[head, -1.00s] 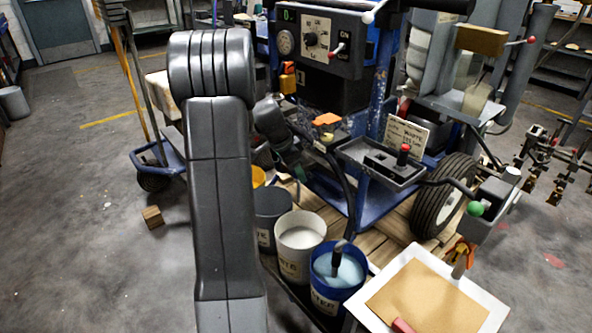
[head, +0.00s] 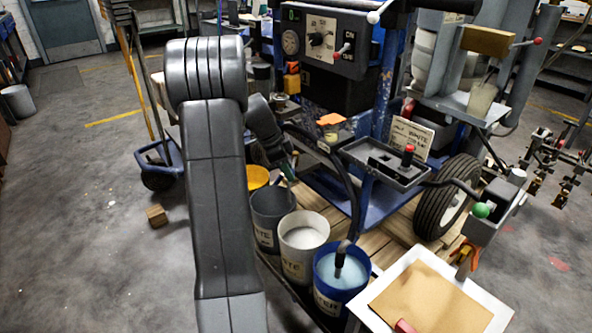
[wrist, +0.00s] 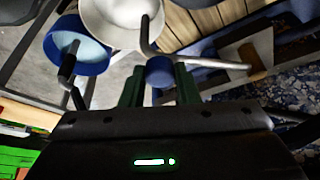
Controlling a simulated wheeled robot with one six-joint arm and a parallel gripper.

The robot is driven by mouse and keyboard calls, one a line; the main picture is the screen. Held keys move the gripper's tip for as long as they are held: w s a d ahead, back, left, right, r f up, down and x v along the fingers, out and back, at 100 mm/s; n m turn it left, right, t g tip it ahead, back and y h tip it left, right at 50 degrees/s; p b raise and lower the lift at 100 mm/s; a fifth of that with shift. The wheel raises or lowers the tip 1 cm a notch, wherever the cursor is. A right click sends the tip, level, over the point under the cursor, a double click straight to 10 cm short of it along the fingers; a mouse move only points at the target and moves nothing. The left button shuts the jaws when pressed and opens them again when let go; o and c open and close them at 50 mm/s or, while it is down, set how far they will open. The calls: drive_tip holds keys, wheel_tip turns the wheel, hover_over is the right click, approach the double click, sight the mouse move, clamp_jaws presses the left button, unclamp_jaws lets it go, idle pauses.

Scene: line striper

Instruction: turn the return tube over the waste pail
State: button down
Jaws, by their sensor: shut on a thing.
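My gripper (wrist: 159,88) is shut on the blue collar (wrist: 159,70) of the return tube, with a green finger on each side. The return tube (wrist: 205,62) is grey metal and bent; its upright end overlaps the right rim of the white pail (wrist: 97,5) in the wrist view. I cannot tell its height above that rim. In the head view my forearm hides most of the gripper, and I cannot make out the tube. The dark pail (head: 265,236), white pail (head: 284,258) and blue pail (head: 322,290) stand in a row; their labels are only partly readable.
A black hose (head: 340,255) dips into the blue pail. A yellow pail (head: 256,176) sits behind the dark one. A white-edged tray (head: 497,303) with a brown sheet lies front right. The cart's wheel (head: 446,197) stands behind. Open floor lies left, with a wooden block (head: 157,215).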

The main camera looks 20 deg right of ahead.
drive_tip(key=w+a+m+g+y+p, duration=0.2)
drive_tip(key=w+a+m+p, duration=0.4)
drive_tip(key=w+m, duration=0.2)
drive_tip(key=shift+a+m+g+p, duration=0.15)
drive_tip(key=shift+m+g+p, duration=0.15)
drive_tip(key=shift+g, duration=0.1)
idle(0.4)
drive_tip(key=c, duration=1.1)
unclamp_jaws()
drive_tip(key=shift+r, duration=0.1)
drive_tip(key=p+v, duration=0.2)
drive_tip(key=v, duration=1.1)
drive_tip(key=shift+w+r+p, duration=0.15)
drive_tip(key=shift+r+p, duration=0.15)
drive_tip(key=shift+p, duration=0.05)
